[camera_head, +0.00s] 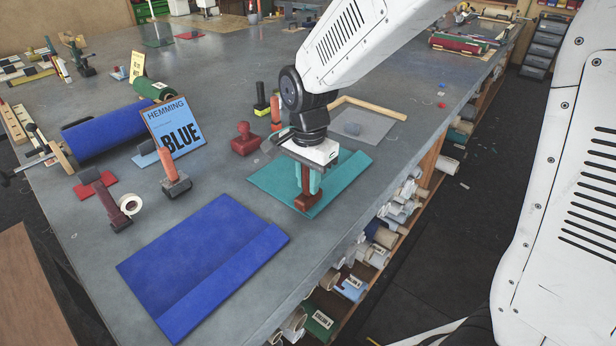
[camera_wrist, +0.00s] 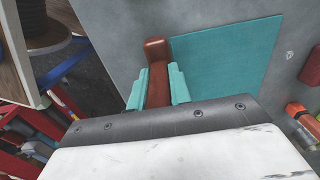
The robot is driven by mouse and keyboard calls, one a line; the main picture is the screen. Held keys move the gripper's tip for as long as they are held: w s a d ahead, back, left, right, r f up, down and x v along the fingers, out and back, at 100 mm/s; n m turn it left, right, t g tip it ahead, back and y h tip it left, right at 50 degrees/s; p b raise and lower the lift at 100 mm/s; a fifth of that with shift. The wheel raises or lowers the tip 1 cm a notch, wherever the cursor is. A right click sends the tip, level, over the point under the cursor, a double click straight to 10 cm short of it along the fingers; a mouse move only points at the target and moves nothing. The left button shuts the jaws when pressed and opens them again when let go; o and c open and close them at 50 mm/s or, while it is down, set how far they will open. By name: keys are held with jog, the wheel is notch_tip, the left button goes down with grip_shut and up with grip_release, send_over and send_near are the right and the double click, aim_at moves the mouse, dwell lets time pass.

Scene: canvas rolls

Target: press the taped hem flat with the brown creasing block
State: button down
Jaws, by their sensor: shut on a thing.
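My gripper (camera_head: 309,180) is shut on the upright brown creasing block (camera_head: 307,201), its teal fingers on either side of the handle. The wrist view shows the block (camera_wrist: 156,52) between the fingers (camera_wrist: 157,88). The block is over the near part of the teal canvas (camera_head: 345,172); I cannot tell whether it touches the cloth. A strip runs along the teal canvas's right side. A blue canvas (camera_head: 185,250) lies flat in front, with a folded hem (camera_head: 225,275) along its right side. I cannot make out tape on either hem.
A sign reading HEMMING BLUE (camera_head: 172,128) stands behind the blue canvas, before a blue roll (camera_head: 112,130). A tape roll (camera_head: 130,204), an orange-handled tool (camera_head: 172,172) and a red stamp-like block (camera_head: 244,139) stand nearby. The table's right edge is close to both canvases.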

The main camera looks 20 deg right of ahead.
jog(key=shift+f, duration=0.75)
jog(key=shift+w+d, duration=0.1)
dwell(0.3)
jog(key=shift+w+d, duration=0.4)
jog(key=shift+d, duration=0.2)
jog(key=shift+w+d, duration=0.35)
jog(key=shift+d, duration=0.2)
jog(key=shift+w+d, duration=0.9)
jog(key=shift+d, duration=0.3)
jog(key=shift+w+d, duration=0.9)
jog(key=shift+d, duration=0.3)
jog(key=shift+w+d, duration=0.45)
jog(key=shift+d, duration=0.2)
jog(key=shift+w+d, duration=0.4)
jog(key=shift+d, duration=0.2)
